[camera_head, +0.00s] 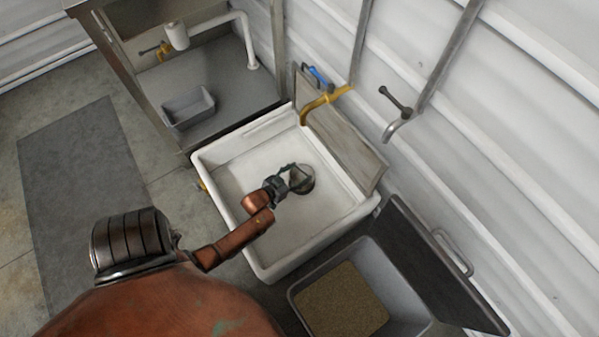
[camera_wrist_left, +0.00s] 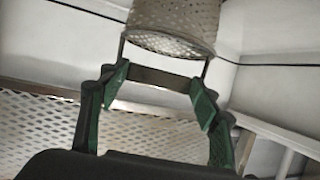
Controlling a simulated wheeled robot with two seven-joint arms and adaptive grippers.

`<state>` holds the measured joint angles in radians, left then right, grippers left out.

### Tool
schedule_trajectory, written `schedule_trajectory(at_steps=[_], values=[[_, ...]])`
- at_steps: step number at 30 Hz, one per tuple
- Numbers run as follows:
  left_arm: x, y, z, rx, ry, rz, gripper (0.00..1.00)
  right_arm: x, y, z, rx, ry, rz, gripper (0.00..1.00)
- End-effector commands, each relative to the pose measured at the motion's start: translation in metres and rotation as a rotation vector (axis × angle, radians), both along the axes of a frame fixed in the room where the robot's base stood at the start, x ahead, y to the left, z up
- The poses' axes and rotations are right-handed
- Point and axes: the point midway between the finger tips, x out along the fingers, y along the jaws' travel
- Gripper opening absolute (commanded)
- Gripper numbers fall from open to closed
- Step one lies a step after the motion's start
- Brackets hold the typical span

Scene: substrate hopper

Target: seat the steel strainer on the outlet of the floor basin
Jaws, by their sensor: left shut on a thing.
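The white floor basin (camera_head: 235,187) stands in the middle of the head view. My left gripper (camera_head: 290,178) is over the basin floor, shut on the steel strainer (camera_head: 308,183). In the left wrist view the strainer (camera_wrist_left: 172,20) is a perforated steel basket with a flat handle bar. The bar lies between the green fingertips of my left gripper (camera_wrist_left: 165,86). The basin's outlet does not show; the strainer and gripper cover that area. I cannot tell whether the strainer touches the basin floor. My right gripper is out of view.
A yellow tap with a blue lever (camera_head: 318,77) reaches over the basin's back edge. A grey bin of brown substrate (camera_head: 343,302) with its lid (camera_head: 425,260) open stands front right. A steel bench with a grey tub (camera_head: 188,107) is behind left. Corrugated wall closes the right.

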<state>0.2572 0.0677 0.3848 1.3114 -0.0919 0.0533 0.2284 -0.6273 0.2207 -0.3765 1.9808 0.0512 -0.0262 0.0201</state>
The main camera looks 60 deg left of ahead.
Motion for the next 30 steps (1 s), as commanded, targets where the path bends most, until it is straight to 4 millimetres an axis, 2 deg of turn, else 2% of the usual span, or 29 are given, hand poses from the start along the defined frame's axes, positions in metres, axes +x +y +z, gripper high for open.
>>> schedule_trajectory(at_steps=[10, 21, 30], values=[[0.001, 0.0, 0.001, 0.001, -0.002, 0.0, 0.08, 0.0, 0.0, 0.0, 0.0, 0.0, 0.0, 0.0], [0.0, 0.0, -0.01, 0.001, -0.001, 0.0, 0.08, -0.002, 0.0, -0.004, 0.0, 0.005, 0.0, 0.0], [0.0, 0.0, -0.01, 0.001, -0.002, 0.0, 0.08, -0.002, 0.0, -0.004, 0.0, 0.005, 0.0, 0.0]])
